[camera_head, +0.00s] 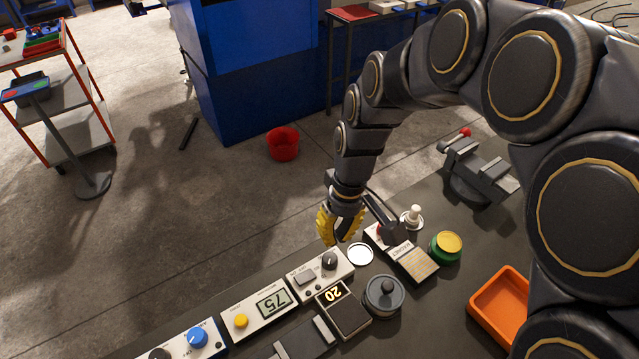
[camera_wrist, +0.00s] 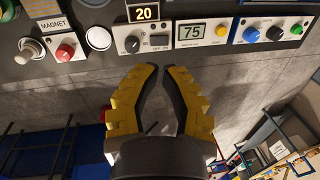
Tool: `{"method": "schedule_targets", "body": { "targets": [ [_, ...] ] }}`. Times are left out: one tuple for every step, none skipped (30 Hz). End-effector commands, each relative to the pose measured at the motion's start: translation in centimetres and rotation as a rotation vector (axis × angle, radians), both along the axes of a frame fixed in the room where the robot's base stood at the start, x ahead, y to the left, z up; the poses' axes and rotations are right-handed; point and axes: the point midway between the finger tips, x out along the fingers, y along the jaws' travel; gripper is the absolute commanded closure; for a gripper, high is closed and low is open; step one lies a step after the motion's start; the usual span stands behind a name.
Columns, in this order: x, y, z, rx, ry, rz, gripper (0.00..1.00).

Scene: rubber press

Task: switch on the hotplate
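A white control unit with a black knob and a grey rocker switch (camera_head: 306,277) stands on the bench. Its rocker is marked on and off in the wrist view (camera_wrist: 160,40). Behind it in the wrist view is a display reading 20 (camera_wrist: 145,12). In the head view this display sits on a dark flat-topped unit (camera_head: 350,314), which looks like the hotplate. My gripper (camera_head: 337,240) hangs above the bench's far edge, apart from the controls. In the wrist view its yellow fingers (camera_wrist: 160,70) lean together at the tips with nothing between them. Whether the tips touch is unclear.
A panel reading 75 (camera_head: 262,308) and a panel with a blue knob (camera_head: 197,337) stand in the same row. A lidded grey pot (camera_head: 384,295), a white disc (camera_head: 360,254), a magnet unit (camera_head: 409,259), a green-yellow button (camera_head: 447,246) and an orange tray (camera_head: 483,310) crowd the bench.

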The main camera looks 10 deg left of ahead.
Motion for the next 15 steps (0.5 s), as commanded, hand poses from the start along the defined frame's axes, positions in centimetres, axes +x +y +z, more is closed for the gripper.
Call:
{"method": "schedule_targets", "body": {
  "targets": [
    [0.7,1.2,-1.2,0.005,0.005,0.032,1.0],
    [1.1,1.7,-1.8,0.009,0.004,0.047,1.0],
    [1.6,2.5,-2.5,0.014,-0.001,0.065,1.0],
    [2.0,3.0,-3.0,0.018,-0.004,0.076,1.0],
    [2.3,3.4,-3.5,0.021,-0.007,0.089,1.0],
    [2.7,3.9,-4.0,0.023,-0.011,0.101,1.0],
    [2.9,4.3,-4.3,0.025,-0.014,0.109,1.0],
    [3.0,4.5,-4.7,0.026,-0.014,0.117,1.0],
    [3.2,4.8,-5.1,0.027,-0.013,0.125,1.0],
    [3.3,5.0,-5.3,0.028,-0.014,0.13,1.0],
    [3.4,5.1,-5.5,0.028,-0.015,0.134,1.0],
    [3.5,5.3,-5.7,0.029,-0.017,0.137,1.0],
    [3.6,5.4,-5.7,0.03,-0.018,0.139,1.0],
    [3.6,5.4,-5.8,0.03,-0.019,0.141,1.0],
    [3.6,5.5,-5.8,0.031,-0.019,0.142,1.0]
  ]
}}
